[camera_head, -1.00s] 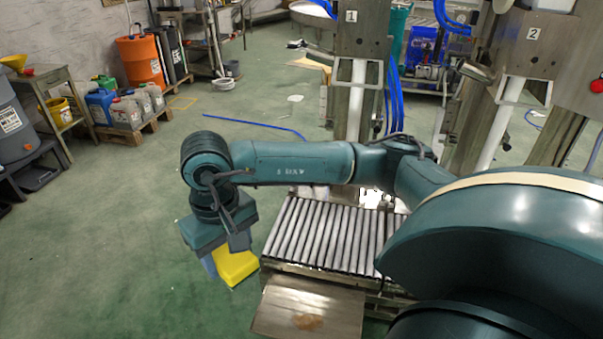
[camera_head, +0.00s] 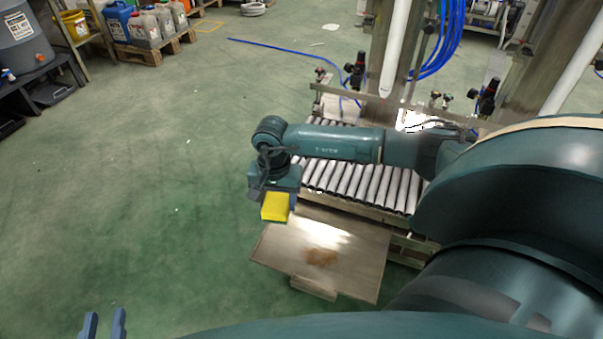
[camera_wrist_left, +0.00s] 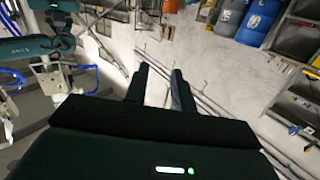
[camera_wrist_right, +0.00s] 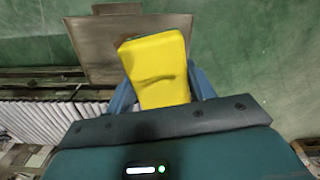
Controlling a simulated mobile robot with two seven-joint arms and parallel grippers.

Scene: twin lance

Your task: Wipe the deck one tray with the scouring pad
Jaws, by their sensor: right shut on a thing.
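The scouring pad (camera_head: 275,207) is a yellow block held at the end of my right arm. My right gripper (camera_wrist_right: 160,85) is shut on the pad (camera_wrist_right: 157,68), with a blue finger on each side of it. The deck one tray (camera_head: 345,255) is a flat metal plate at the front of the roller conveyor, with a brown stain (camera_head: 320,257) near its middle. The pad is above the tray's upper left corner, apart from the stain. In the right wrist view the tray (camera_wrist_right: 95,40) lies beyond the pad. My left gripper (camera_head: 103,325) is open and empty at the bottom left.
The roller conveyor (camera_head: 350,181) stands behind the tray, with steel posts and blue hoses (camera_head: 440,45) above it. A blue hose lies on the green floor (camera_head: 150,190). The floor left of the tray is clear. Jugs on a pallet (camera_head: 150,45) stand at the upper left.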

